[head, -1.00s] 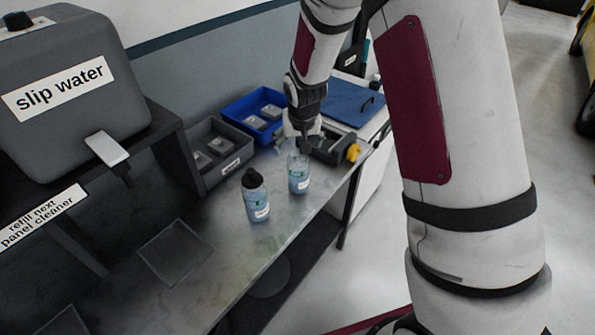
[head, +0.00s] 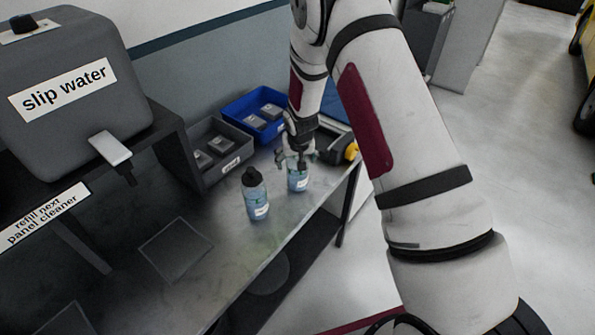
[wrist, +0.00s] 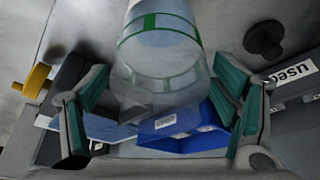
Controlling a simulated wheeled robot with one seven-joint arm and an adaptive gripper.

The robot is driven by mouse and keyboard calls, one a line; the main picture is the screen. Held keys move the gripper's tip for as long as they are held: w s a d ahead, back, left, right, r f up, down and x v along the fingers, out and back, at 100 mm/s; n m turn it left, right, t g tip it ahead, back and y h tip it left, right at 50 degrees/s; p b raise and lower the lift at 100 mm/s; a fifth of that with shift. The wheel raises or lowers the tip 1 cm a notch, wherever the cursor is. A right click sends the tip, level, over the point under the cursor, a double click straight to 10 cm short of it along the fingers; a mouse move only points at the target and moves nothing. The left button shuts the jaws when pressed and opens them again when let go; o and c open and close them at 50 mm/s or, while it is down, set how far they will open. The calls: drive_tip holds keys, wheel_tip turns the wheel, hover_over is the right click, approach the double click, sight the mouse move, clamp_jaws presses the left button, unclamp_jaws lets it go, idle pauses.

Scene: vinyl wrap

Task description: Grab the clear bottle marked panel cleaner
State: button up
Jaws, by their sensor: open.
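A clear bottle (head: 298,181) with bluish contents, a green band and a white label stands upright on the bench. My gripper (head: 299,160) is at its upper part and hides its top. In the wrist view my gripper (wrist: 160,85) is open, with one finger on each side of this see-through bottle (wrist: 165,50); I cannot tell whether either touches it. A second clear bottle (head: 257,198) with a black cap stands upright to its left, also with a white label. Both bottle labels are too small to read, so I cannot tell which is marked panel cleaner.
Behind the bottles are a grey bin (head: 221,152) and a blue bin (head: 254,111). A dark tool with a yellow knob (head: 352,151) lies to the right. A slip water tank (head: 70,85) stands on a shelf at left. The bench's front edge (head: 275,255) is close.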

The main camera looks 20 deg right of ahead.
drive_tip(key=shift+w+f, duration=0.1)
drive_tip(key=shift+f, duration=0.05)
drive_tip(key=c, duration=1.4)
